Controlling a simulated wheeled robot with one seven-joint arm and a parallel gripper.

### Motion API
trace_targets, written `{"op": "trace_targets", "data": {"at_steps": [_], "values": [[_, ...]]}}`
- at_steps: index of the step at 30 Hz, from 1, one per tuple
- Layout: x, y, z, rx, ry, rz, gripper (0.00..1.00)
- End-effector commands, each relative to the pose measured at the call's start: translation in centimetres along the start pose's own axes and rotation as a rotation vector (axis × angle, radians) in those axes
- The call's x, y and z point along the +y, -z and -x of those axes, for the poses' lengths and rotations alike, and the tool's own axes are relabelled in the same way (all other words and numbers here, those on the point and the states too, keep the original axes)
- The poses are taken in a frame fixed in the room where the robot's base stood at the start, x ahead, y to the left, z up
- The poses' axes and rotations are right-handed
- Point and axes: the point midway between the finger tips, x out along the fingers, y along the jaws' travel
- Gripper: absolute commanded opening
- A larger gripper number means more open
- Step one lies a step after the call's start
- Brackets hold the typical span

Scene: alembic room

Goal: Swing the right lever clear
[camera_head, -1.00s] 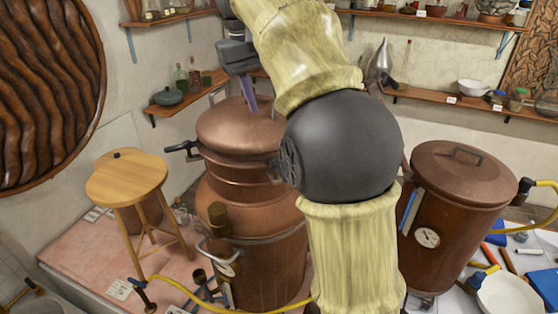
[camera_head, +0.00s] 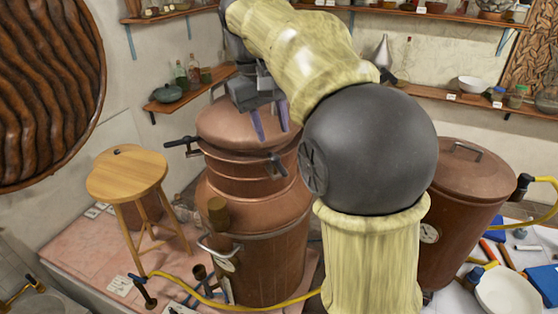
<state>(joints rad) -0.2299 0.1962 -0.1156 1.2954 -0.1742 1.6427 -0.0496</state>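The copper still (camera_head: 255,215) stands left of centre with a domed lid (camera_head: 225,130). The right lever (camera_head: 277,165) is a dark handle at the right side of the band below the lid. The left lever (camera_head: 183,143) sticks out to the left from the same band. My gripper (camera_head: 270,124) is above the lid's right part, above and slightly left of the right lever. Its two purple fingers point down, apart, with nothing between them. It does not appear to touch the lever. My arm hides the area right of the still.
A wooden stool (camera_head: 127,175) stands left of the still. A second copper vessel (camera_head: 470,180) stands at right, partly behind my arm. A yellow hose (camera_head: 250,306) runs low in front of the still. A shelf (camera_head: 195,92) with bottles hangs behind, left of my gripper.

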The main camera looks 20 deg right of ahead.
Motion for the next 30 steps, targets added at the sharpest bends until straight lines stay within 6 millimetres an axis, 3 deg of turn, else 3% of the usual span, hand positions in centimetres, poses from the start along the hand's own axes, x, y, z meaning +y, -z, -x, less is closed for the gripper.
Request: {"op": "trace_targets", "data": {"at_steps": [18, 30], "values": [[-0.2, 0.0, -8.3, -0.004, 0.0, 0.003, 0.36], [-0.2, 0.0, -9.7, 0.001, 0.0, 0.003, 0.36]]}}
